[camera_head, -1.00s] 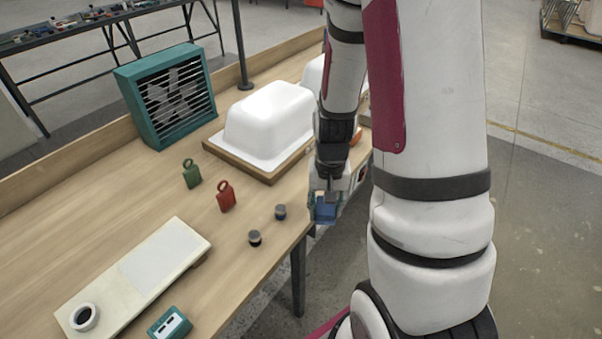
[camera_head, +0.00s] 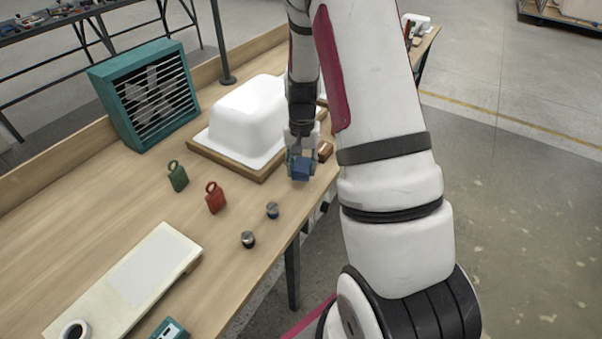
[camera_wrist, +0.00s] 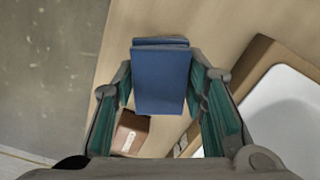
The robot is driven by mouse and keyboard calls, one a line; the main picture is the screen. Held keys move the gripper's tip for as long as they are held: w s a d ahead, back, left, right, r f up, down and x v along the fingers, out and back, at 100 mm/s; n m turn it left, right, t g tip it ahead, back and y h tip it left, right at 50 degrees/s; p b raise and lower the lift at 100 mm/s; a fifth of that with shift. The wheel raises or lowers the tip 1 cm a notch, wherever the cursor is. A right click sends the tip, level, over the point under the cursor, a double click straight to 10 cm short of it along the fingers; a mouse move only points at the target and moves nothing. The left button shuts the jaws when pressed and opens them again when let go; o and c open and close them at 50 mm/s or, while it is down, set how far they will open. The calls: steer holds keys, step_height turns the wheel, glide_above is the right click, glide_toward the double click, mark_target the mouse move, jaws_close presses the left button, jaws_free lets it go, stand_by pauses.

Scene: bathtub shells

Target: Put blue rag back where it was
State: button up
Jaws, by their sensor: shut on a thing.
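The blue rag (camera_wrist: 161,82) is a folded blue block held between the green-padded fingers of my gripper (camera_wrist: 165,100) in the wrist view. In the head view the rag (camera_head: 301,169) shows at the tip of my gripper (camera_head: 300,160), near the table's front edge and right of the white bathtub shell (camera_head: 248,118). The gripper is shut on it. In the wrist view bare tabletop shows around the rag; I cannot tell whether it touches the table.
A brown block (camera_head: 324,151) lies close to the gripper. The shell's wooden base (camera_head: 228,163) is beside it. A teal fan box (camera_head: 148,92) is at the back.

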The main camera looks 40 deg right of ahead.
mark_target(301, 174)
steer(key=shift+w+d, duration=0.1)
steer(key=shift+w, duration=0.15)
steer(key=shift+f, duration=1.75)
steer(key=shift+f, duration=0.15)
steer(key=o, duration=1.2)
